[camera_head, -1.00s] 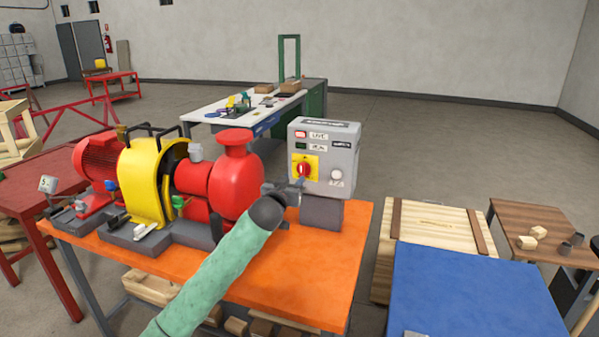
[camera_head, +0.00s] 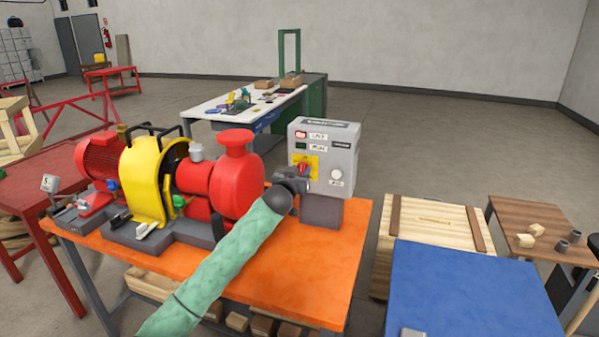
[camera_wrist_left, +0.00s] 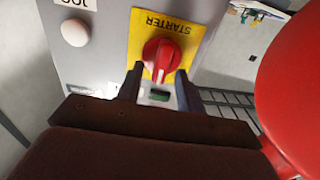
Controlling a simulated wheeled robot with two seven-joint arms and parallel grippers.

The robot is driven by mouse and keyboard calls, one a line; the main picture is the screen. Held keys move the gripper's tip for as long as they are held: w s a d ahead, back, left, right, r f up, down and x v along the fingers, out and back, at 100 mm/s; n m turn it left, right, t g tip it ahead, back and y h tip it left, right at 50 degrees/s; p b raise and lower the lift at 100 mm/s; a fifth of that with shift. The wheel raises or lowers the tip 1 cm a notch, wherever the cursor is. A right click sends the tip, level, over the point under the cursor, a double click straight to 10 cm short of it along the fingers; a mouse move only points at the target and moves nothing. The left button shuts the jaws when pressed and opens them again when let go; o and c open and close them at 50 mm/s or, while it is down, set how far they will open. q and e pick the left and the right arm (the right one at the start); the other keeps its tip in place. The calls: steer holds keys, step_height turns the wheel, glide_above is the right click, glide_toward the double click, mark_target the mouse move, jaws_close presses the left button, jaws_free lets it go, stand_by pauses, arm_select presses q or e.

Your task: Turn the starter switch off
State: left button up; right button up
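The starter switch (camera_head: 304,165) is a red rotary knob on a yellow plate, on the front of a grey control box (camera_head: 345,160). In the left wrist view the red knob (camera_wrist_left: 161,56) shows large below the upside-down word STARTER, its grip bar roughly upright in the picture. My left gripper (camera_head: 299,178) is right in front of the switch and hides its lower part in the head view. In the left wrist view its two dark fingers (camera_wrist_left: 160,87) are apart, one on each side of the knob's lower end; contact cannot be told. My right gripper is not in view.
The red pump (camera_head: 235,180) stands close to the left of the box, on the orange bench (camera_head: 270,265); its red body fills the right of the wrist view. A white button (camera_head: 336,175) is beside the switch. A blue tabletop (camera_head: 470,290) and wooden crate (camera_head: 430,225) stand to the right.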

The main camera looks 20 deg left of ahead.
arm_select(q)
jaws_close()
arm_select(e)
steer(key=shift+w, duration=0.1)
arm_select(q)
steer(key=n, duration=0.4)
steer(key=shift+a+b, duration=0.2)
steer(key=shift+b, duration=0.1)
steer(key=shift+n, duration=0.7)
steer(key=shift+a+f+n+p, duration=0.2)
steer(key=shift+n+p, duration=0.65)
steer(key=shift+n, duration=1.3)
steer(key=shift+a+f+n+p, duration=0.15)
steer(key=shift+n+p, duration=0.65)
steer(key=shift+n, duration=1.3)
steer(key=shift+a+f+n+p, duration=0.2)
steer(key=shift+n+p, duration=0.65)
steer(key=shift+n, duration=1.3)
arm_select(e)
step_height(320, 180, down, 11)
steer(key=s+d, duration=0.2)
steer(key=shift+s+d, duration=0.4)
arm_select(q)
steer(key=shift+d, duration=0.1)
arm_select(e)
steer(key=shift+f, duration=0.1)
